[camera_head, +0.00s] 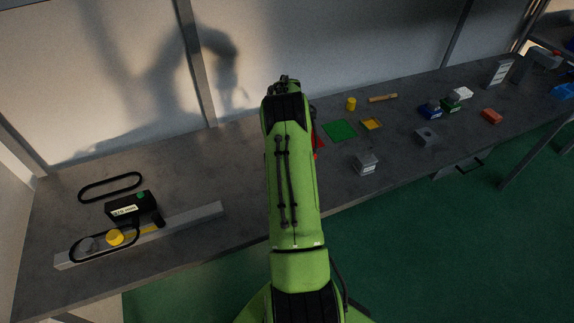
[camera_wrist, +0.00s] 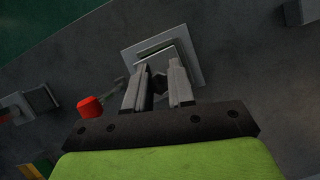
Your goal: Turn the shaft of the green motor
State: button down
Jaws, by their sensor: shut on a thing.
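My gripper (camera_wrist: 157,80) shows in the wrist view, pointing down over a grey stepped square block (camera_wrist: 190,45). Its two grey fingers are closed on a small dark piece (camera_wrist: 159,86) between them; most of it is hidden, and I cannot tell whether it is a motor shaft. In the head view a black box (camera_head: 125,211) with a white label and a green spot stands on the bench at left. My green arm hides the gripper and whatever it holds in that view.
A red knob (camera_wrist: 90,106) is left of the fingers. Bare bench lies right of the black box.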

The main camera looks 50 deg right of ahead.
jog(key=n, duration=0.2)
jog(key=n+g+h+b, duration=0.1)
jog(key=n, duration=0.1)
jog(key=shift+n+h+b, duration=1)
jog(key=shift+n+b, duration=0.05)
jog(key=shift+n, duration=1.05)
jog(key=c, duration=1)
grip_release()
jog(key=shift+o, duration=0.2)
jog(key=shift+r, duration=0.1)
jog(key=p+v, duration=0.4)
jog(key=v, duration=1.1)
jog(key=shift+w+r, duration=0.2)
jog(key=shift+r, duration=0.1)
jog(key=shift+a, duration=0.1)
